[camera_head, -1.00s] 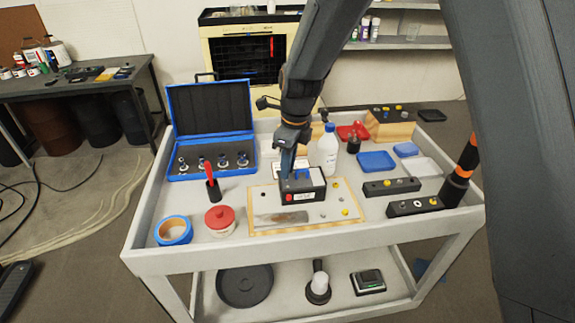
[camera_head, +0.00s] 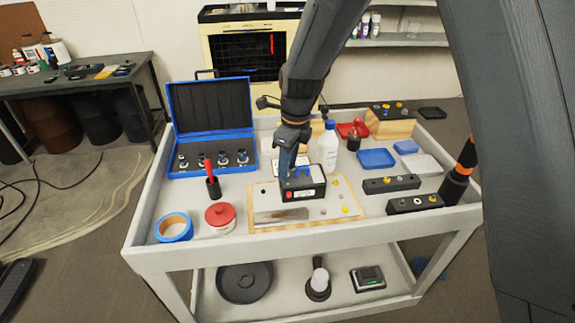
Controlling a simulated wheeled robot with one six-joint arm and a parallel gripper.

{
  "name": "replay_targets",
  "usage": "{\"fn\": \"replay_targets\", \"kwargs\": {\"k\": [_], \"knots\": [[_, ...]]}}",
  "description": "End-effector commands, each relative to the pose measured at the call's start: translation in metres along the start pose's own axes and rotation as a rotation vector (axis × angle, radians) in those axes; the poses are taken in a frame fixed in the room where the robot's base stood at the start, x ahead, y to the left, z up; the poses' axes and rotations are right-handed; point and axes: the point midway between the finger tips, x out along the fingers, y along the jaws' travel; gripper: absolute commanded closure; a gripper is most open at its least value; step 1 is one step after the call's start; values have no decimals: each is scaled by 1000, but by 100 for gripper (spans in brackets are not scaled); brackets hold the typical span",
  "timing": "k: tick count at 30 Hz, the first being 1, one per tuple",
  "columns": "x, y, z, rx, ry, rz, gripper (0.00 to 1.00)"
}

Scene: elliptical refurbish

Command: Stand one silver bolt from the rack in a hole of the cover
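My gripper (camera_head: 287,160) points down just above or against the black box-like part with a white label and red dot, perhaps the cover (camera_head: 304,190), on the wooden-edged board. The fingertips are too small and too hidden to tell whether they are open or hold a bolt. Two black bar racks lie to the right: the rear rack (camera_head: 375,187) and the front rack (camera_head: 402,207). The front rack shows a silver, ring-like piece (camera_head: 418,201) and a yellow piece (camera_head: 433,200). Holes in the cover cannot be made out.
The board (camera_head: 262,197) carries a metal strip and small yellow pieces. A white bottle (camera_head: 328,150) stands close behind my gripper. An open blue case (camera_head: 210,110), red-handled tool, red-lidded jar (camera_head: 219,216) and blue tape roll (camera_head: 174,227) are left. Blue trays (camera_head: 376,158) are back right.

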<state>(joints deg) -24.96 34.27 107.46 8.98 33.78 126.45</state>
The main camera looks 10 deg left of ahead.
Motion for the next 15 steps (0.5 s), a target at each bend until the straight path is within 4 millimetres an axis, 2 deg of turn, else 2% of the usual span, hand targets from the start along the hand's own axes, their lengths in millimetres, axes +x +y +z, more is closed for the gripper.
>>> {"fn": "replay_targets", "kwargs": {"k": [7, 15], "knots": [[-10, -1, 1, 0, -2, -2, 66], [-51, -1, 1, 0, -3, -3, 66]]}}
